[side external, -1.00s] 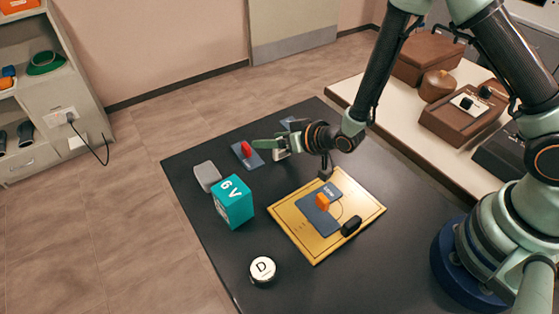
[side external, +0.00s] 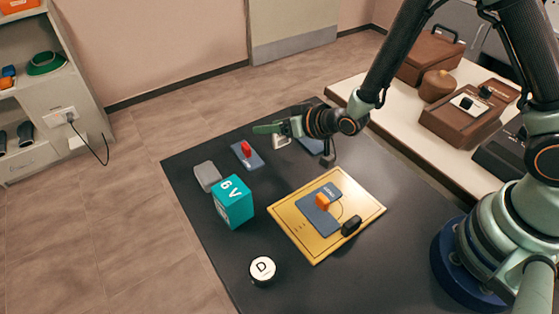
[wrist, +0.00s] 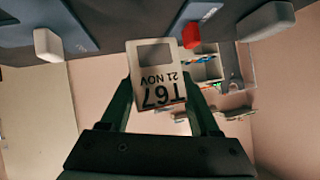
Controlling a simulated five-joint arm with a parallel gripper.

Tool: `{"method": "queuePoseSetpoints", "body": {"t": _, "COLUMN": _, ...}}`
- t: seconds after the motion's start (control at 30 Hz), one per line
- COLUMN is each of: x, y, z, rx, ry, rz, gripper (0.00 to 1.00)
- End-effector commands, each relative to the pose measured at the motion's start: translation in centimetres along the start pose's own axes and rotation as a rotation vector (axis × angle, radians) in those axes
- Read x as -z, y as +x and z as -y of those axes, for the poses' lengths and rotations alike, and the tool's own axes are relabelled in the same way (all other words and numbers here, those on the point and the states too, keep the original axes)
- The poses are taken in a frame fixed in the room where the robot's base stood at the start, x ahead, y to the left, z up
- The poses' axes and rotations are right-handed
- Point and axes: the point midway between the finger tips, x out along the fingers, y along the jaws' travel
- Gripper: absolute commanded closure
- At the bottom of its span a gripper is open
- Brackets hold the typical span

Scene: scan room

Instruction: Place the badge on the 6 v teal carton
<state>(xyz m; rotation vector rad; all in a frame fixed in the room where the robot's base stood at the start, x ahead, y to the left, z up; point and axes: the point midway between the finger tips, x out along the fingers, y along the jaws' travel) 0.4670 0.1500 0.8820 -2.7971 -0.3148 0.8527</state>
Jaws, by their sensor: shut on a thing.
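The badge (wrist: 158,78) is a white tag with a square window and the print "T67 21 NOV", upside down in the wrist view. My gripper (wrist: 155,90) is shut on it. In the side view my gripper (side external: 272,130) is above the far part of the dark table, and the badge (side external: 282,142) shows partly beneath its fingers. The 6 V teal carton (side external: 233,203) stands on the table, nearer the camera and left of my gripper, well apart from the badge. Its top looks bare.
A grey block (side external: 207,176) is close behind the carton. A red switch (side external: 246,148) on a blue plate is near my gripper. A yellow board (side external: 290,222) with parts lies right of the carton.

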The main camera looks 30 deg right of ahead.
Motion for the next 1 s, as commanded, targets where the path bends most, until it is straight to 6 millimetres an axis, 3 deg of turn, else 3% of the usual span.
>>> {"method": "queuePoseSetpoints", "body": {"t": 0.4, "x": 7.5, "y": -4.7, "z": 2.3, "rx": 0.003, "ry": 0.0, "rz": -0.008, "gripper": 0.99}}
{"method": "queuePoseSetpoints", "body": {"t": 0.73, "x": 11.7, "y": -7.5, "z": 3.6, "rx": 0.002, "ry": 0.0, "rz": -0.005, "gripper": 0.99}}
{"method": "queuePoseSetpoints", "body": {"t": 0.87, "x": 12.6, "y": -8.1, "z": 3.8, "rx": -0.001, "ry": 0.001, "rz": -0.004, "gripper": 0.99}}
{"method": "queuePoseSetpoints", "body": {"t": 1.0, "x": 14.6, "y": -9.3, "z": 2.4, "rx": -0.031, "ry": 0.021, "rz": -0.017, "gripper": 0.99}}
